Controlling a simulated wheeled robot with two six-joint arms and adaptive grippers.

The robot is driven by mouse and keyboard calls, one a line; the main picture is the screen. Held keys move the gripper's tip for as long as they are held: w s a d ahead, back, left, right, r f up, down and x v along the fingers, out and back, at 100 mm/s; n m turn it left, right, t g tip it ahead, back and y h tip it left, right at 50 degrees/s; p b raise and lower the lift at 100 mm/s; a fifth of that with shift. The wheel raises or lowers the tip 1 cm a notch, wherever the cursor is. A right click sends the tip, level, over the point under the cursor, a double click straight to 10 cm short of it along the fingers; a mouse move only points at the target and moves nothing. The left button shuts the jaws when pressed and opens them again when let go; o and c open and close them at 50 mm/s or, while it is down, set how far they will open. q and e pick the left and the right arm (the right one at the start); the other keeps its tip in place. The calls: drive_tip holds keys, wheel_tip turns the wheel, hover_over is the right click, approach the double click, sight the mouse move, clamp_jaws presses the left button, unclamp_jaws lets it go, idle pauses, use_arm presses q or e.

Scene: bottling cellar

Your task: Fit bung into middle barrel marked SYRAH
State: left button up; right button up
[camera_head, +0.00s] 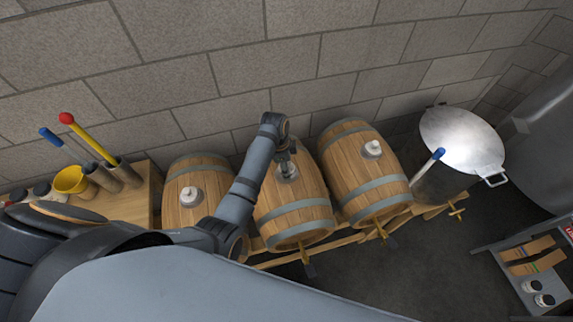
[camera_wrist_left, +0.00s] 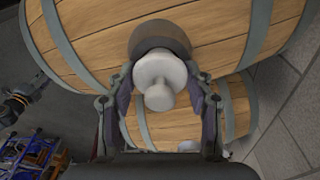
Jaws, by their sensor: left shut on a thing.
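The middle barrel (camera_head: 293,212) lies on its side between two others, and no SYRAH lettering can be read on it. My left gripper (camera_head: 287,168) reaches down to the top of this barrel. In the left wrist view my left gripper (camera_wrist_left: 160,98) is shut on a white bung (camera_wrist_left: 159,78) with a round flange and knob. The bung is in line with a dark round collar (camera_wrist_left: 160,37) on the barrel. I cannot tell whether it sits in the hole or just above it. My right gripper is not in view.
The left barrel (camera_head: 182,215) and right barrel (camera_head: 355,165) each carry a white bung on top. A wooden bench (camera_head: 130,204) with a yellow cup (camera_head: 70,180) stands left. A steel pot (camera_head: 462,138) stands right. A block wall runs close behind the barrels.

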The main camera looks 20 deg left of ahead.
use_arm(q)
drive_tip(key=shift+f, duration=0.35)
idle(0.4)
drive_tip(key=shift+s, duration=0.15)
drive_tip(key=shift+s+f, duration=0.2)
drive_tip(key=shift+f, duration=0.1)
drive_tip(key=shift+s+f, duration=0.1)
drive_tip(key=o, duration=1)
drive_tip(key=shift+o, duration=1.3)
drive_tip(key=shift+w+f, duration=0.1)
drive_tip(key=shift+w, duration=0.35)
drive_tip(key=o, duration=0.4)
drive_tip(key=shift+s+r, duration=0.1)
drive_tip(key=shift+r, duration=0.1)
